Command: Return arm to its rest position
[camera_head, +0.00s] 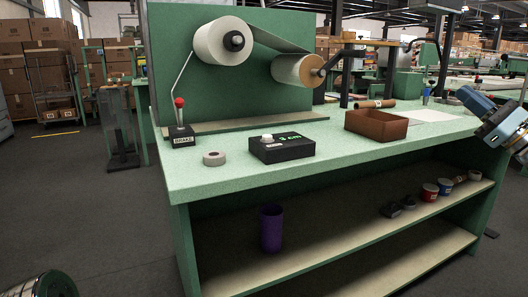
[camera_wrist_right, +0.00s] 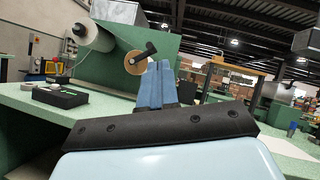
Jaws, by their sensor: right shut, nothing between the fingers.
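My right gripper (camera_head: 470,98) is at the right edge of the head view, raised beside the right end of the green workbench (camera_head: 230,183). Its blue fingers also show in the right wrist view (camera_wrist_right: 157,72), pressed together with nothing between them. They point up toward the green panel and its rolls, well apart from them. My left gripper is not in view; a dark rounded part of mine shows at the lower left.
On the bench are a red-knobbed lever (camera_head: 180,125), a tape roll (camera_head: 214,158), a black box (camera_head: 282,147) and a brown tray (camera_head: 376,126). White roll (camera_head: 222,41) and brown-cored roll (camera_head: 297,69) hang on the panel. A purple cup (camera_head: 271,228) stands on the lower shelf.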

